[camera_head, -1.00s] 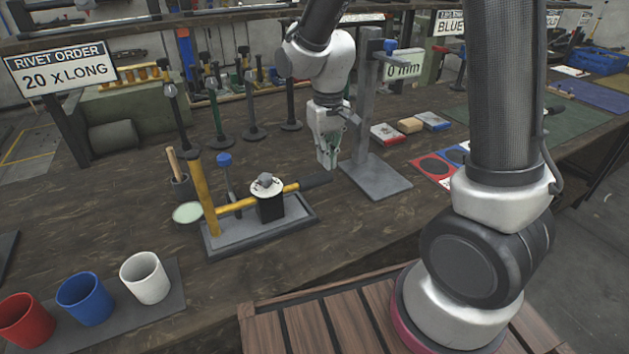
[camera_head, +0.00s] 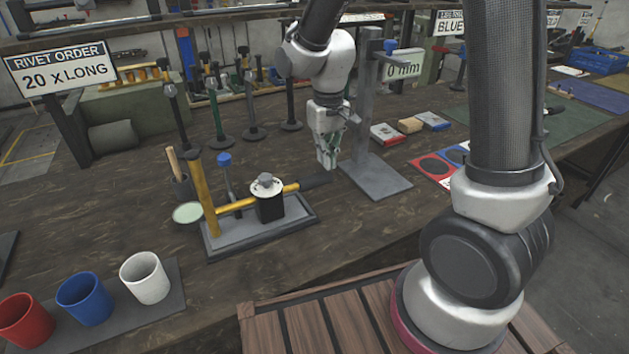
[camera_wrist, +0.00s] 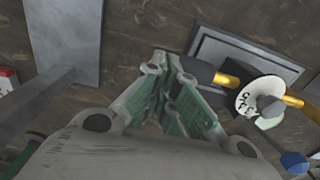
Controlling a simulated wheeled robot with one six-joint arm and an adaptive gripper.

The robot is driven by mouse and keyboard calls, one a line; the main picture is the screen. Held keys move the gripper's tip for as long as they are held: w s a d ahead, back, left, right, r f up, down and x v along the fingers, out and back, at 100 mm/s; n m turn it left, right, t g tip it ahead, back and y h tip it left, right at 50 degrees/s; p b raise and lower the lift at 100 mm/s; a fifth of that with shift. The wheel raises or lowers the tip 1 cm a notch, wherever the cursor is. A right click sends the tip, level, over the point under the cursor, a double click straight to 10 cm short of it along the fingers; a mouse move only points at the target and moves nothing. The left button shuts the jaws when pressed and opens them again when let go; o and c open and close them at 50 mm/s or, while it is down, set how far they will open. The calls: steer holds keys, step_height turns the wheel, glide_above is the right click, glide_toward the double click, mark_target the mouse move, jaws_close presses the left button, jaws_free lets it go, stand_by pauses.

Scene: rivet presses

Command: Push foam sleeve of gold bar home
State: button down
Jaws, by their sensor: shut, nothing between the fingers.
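The gold bar (camera_head: 290,187) lies level through a black block (camera_head: 269,207) on a grey base plate. Its black foam sleeve (camera_head: 315,180) covers the right end, with gold showing between sleeve and block. The sleeve (camera_wrist: 201,71) also shows in the wrist view, with the gold bar (camera_wrist: 226,79) coming out of it. My gripper (camera_head: 328,165) is shut and empty, fingers pointing down close to the sleeve's outer end. In the wrist view its fingertips (camera_wrist: 174,66) are right beside that end. I cannot tell whether they touch it.
An upright gold post (camera_head: 203,197) stands at the plate's left end. A white dial (camera_wrist: 259,97) sits on the block. A grey gauge stand (camera_head: 376,178) rises close right of my gripper. Red, blue and white cups (camera_head: 145,278) stand at front left. Bench between plate and front edge is clear.

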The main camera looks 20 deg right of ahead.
mark_target(322, 172)
steer(key=shift+f, duration=1.05)
steer(key=shift+r, duration=0.15)
stand_by(0.5)
steer(key=d, duration=0.3)
steer(key=shift+w+d, duration=0.2)
steer(key=shift+w, duration=0.15)
stand_by(0.4)
steer(key=shift+f, duration=0.45)
steer(key=shift+s+a, duration=0.25)
steer(key=shift+a, duration=0.95)
steer(key=shift+s+a, duration=0.2)
steer(key=shift+a, duration=0.95)
steer(key=shift+d, duration=0.15)
steer(key=shift+w+d, duration=0.1)
steer(key=shift+d, duration=0.35)
